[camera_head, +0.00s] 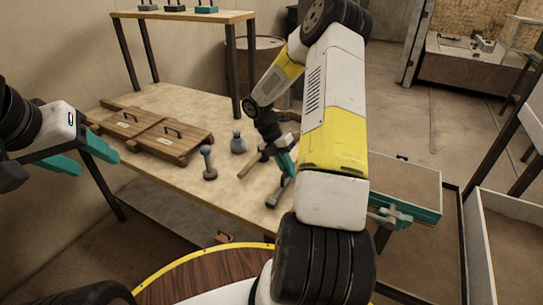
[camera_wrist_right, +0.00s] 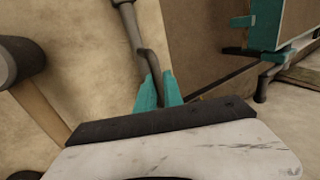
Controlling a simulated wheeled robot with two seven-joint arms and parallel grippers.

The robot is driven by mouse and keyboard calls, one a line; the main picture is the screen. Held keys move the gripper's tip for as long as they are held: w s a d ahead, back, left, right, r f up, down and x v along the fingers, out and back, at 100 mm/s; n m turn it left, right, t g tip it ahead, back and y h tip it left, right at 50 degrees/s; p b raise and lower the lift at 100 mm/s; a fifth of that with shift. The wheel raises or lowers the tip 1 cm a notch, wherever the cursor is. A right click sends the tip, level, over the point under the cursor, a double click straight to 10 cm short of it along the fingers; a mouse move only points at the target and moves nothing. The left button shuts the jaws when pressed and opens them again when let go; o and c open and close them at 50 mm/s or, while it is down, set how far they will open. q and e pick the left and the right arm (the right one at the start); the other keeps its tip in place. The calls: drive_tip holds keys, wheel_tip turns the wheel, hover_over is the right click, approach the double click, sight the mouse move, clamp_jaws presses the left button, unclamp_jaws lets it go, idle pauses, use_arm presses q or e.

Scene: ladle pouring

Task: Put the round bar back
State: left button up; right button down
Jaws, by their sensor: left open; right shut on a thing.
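My right gripper (camera_head: 285,168) is low over the right front part of the workbench. In the right wrist view its teal fingertips (camera_wrist_right: 158,92) are shut on a grey round bar (camera_wrist_right: 148,62). The bar is bent near the fingers and runs up to a thicker grey part at the top edge. In the head view a short grey piece of it (camera_head: 276,196) shows below the fingers, near the bench's front edge. I cannot tell whether it touches the bench. My left gripper (camera_head: 80,158) is open and empty at the far left, in front of the bench.
The workbench (camera_head: 195,108) bears wooden boxes with handles (camera_head: 150,133), two upright grey tools (camera_head: 208,165) (camera_head: 238,144) and a wooden-handled hammer (camera_head: 250,165) beside my right gripper. A raised shelf (camera_head: 180,15) stands behind. A teal-edged box (camera_head: 410,185) stands right of the bench.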

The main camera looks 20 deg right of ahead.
drive_tip(key=c, duration=1.5)
unclamp_jaws()
